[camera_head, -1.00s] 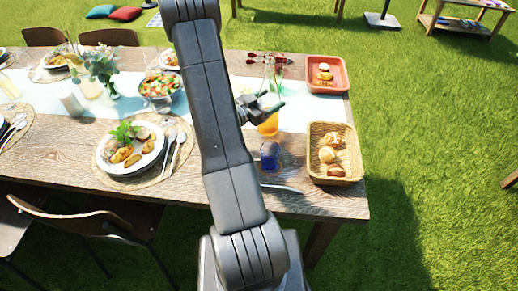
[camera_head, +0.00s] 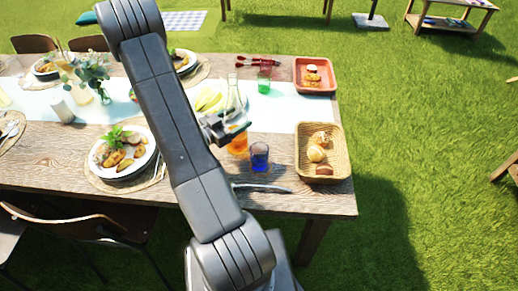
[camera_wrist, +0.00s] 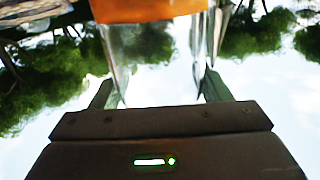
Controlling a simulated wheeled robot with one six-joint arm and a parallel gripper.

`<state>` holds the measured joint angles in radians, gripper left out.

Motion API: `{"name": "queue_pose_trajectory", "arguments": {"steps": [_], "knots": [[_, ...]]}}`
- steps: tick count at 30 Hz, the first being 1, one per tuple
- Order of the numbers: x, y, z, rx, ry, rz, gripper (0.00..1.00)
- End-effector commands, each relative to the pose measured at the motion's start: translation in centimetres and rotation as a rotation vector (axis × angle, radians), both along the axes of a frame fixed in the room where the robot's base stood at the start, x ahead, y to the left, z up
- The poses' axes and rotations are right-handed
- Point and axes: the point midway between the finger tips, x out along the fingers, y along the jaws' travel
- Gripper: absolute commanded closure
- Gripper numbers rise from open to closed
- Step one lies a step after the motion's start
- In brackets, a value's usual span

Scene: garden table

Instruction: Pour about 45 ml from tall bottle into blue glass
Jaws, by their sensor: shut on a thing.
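The tall bottle (camera_head: 236,98) is clear glass with orange liquid in its lower part and looks about upright in the head view. My gripper (camera_head: 230,126) is shut around its middle. In the wrist view the bottle (camera_wrist: 150,45) stands between the two fingers (camera_wrist: 158,90), its orange liquid at the top edge of that upside-down picture. The blue glass (camera_head: 260,156) stands upright on the table, just right of the bottle and a little nearer to me. I cannot tell how far the bottle's base is above the table.
A bread basket (camera_head: 298,160) is right of the blue glass. A green glass (camera_head: 264,83) and a terracotta tray (camera_head: 298,87) stand farther back. A plate of food (camera_head: 98,158) is on the left. Cutlery (camera_head: 262,188) lies near the front edge of the wooden table (camera_head: 215,172).

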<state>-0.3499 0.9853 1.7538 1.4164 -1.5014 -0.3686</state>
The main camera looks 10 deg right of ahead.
Motion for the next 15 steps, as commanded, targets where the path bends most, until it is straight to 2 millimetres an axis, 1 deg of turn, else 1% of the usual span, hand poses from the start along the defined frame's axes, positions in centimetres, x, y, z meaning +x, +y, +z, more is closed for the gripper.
{"name": "queue_pose_trajectory", "arguments": {"steps": [9,15], "knots": [[0.7,0.6,0.4,0.087,-0.116,0.001,0.78],[1.3,1.0,0.3,0.168,-0.218,0.001,0.78]]}}
